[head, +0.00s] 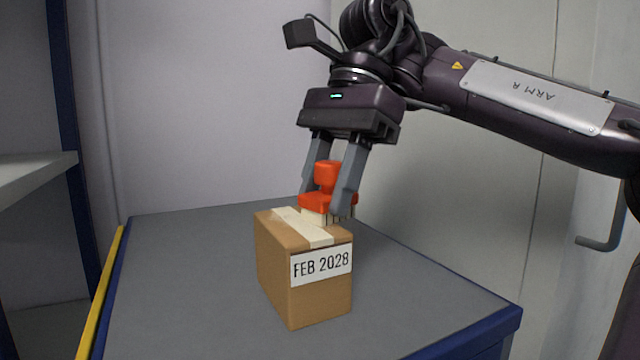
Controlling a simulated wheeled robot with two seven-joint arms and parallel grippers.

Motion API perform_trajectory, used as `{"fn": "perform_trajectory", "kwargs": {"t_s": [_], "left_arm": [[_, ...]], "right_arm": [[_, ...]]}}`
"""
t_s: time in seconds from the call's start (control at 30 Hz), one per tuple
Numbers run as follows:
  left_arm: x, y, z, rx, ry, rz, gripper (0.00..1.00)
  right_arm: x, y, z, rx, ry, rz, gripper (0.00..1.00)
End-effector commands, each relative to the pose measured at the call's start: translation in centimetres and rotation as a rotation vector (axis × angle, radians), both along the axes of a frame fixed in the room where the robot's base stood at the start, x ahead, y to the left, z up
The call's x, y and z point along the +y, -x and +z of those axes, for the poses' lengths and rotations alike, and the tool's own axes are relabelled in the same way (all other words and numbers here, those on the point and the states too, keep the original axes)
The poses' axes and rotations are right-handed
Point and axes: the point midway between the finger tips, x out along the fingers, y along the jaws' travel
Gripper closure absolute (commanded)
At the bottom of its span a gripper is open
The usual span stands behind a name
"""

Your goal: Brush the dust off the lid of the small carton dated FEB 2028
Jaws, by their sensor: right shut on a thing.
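A small brown carton (272,262) stands upright on the grey table top. Its white front label reads FEB 2028 (321,264). A strip of pale tape runs across its lid (268,218). My right gripper (325,195) is above the back right part of the lid, shut on a red brush (327,177). The brush's pale bristles point down at the lid and seem to touch it, though I cannot tell for sure. The brush hides part of the lid, and I cannot make out dust on it. My left gripper is not in view.
The grey table (190,290) has a blue edge and is clear around the carton. A yellow strip (98,295) runs along its left side. A shelf (35,172) with a blue post stands at the left. A grey wall and a pale cabinet with a handle (603,243) stand behind.

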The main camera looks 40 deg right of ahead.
Motion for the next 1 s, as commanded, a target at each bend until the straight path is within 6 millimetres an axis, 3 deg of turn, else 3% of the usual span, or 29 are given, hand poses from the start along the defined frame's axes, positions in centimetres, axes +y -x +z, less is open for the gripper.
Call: {"fn": "perform_trajectory", "kwargs": {"t_s": [1.0], "left_arm": [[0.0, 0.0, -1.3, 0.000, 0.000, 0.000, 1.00]], "right_arm": [[6.1, -1.9, 0.0, -0.001, 0.000, 0.001, 0.82]]}}
